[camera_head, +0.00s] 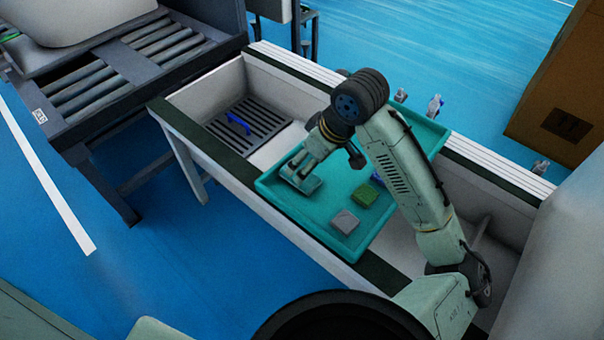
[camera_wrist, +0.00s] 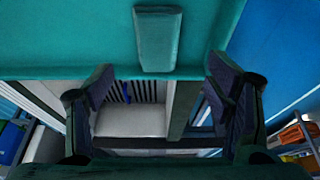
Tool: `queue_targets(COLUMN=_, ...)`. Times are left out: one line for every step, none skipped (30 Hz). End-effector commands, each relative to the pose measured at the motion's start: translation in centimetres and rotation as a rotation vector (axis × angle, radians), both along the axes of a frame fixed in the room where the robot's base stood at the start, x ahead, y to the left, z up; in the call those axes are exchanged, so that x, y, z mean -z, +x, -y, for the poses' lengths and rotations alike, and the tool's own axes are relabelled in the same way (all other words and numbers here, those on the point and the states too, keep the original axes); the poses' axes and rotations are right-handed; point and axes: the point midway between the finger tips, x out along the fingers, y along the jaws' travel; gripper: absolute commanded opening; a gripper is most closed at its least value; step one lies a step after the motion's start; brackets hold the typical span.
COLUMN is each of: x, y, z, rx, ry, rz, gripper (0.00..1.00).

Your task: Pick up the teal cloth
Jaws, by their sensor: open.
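The teal cloth (camera_head: 305,185) shows as a small flat teal block on the teal tray (camera_head: 288,208), near the tray's left end. In the wrist view the cloth (camera_wrist: 158,38) is a narrow block, lined up with the gap between my fingers and just beyond their tips. My gripper (camera_head: 300,173) points down at the cloth in the head view and partly hides it. In the wrist view my gripper (camera_wrist: 160,82) has its two dark fingers wide apart, with nothing held between them. I cannot tell how far the fingertips are above the tray.
A green block (camera_head: 366,195), a grey block (camera_head: 345,222) and a partly hidden purple item (camera_head: 377,178) lie on the tray. Left of it is an open basin with a dark grate (camera_head: 250,125) and a blue item (camera_head: 238,122). Faucet-like fittings (camera_head: 434,105) stand along the back ledge.

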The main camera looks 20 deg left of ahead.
Motion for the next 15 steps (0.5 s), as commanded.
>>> queue_targets(x=0.8, y=0.1, z=-0.2, rx=0.003, ry=-0.001, rz=-0.001, gripper=0.73)
queue_targets(x=1.2, y=0.2, z=-0.4, rx=0.002, ry=0.0, rz=-0.002, gripper=0.73)
queue_targets(x=1.6, y=0.3, z=-0.5, rx=0.003, ry=0.001, rz=-0.001, gripper=0.73)
queue_targets(x=1.8, y=0.3, z=-0.7, rx=0.003, ry=0.001, rz=-0.001, gripper=0.73)
queue_targets(x=2.0, y=0.3, z=-0.7, rx=0.003, ry=0.001, rz=0.0, gripper=0.73)
queue_targets(x=2.2, y=0.4, z=-0.8, rx=0.003, ry=0.001, rz=0.0, gripper=0.73)
queue_targets(x=2.3, y=0.4, z=-0.9, rx=0.003, ry=0.001, rz=0.0, gripper=0.73)
queue_targets(x=2.5, y=0.4, z=-0.9, rx=0.003, ry=0.001, rz=0.0, gripper=0.73)
queue_targets(x=2.9, y=0.5, z=-1.0, rx=0.003, ry=0.001, rz=0.0, gripper=0.73)
queue_targets(x=3.3, y=0.6, z=-1.2, rx=0.002, ry=0.001, rz=0.0, gripper=0.73)
queue_targets(x=3.7, y=0.7, z=-1.3, rx=0.002, ry=0.0, rz=0.0, gripper=0.73)
queue_targets(x=4.3, y=0.8, z=-1.5, rx=0.002, ry=0.0, rz=-0.001, gripper=0.73)
queue_targets(x=4.7, y=0.9, z=-1.6, rx=0.003, ry=0.0, rz=-0.001, gripper=0.73)
queue_targets(x=5.2, y=1.0, z=-1.7, rx=0.003, ry=-0.001, rz=-0.001, gripper=0.73)
queue_targets(x=5.7, y=1.1, z=-2.0, rx=0.003, ry=0.001, rz=0.0, gripper=0.73)
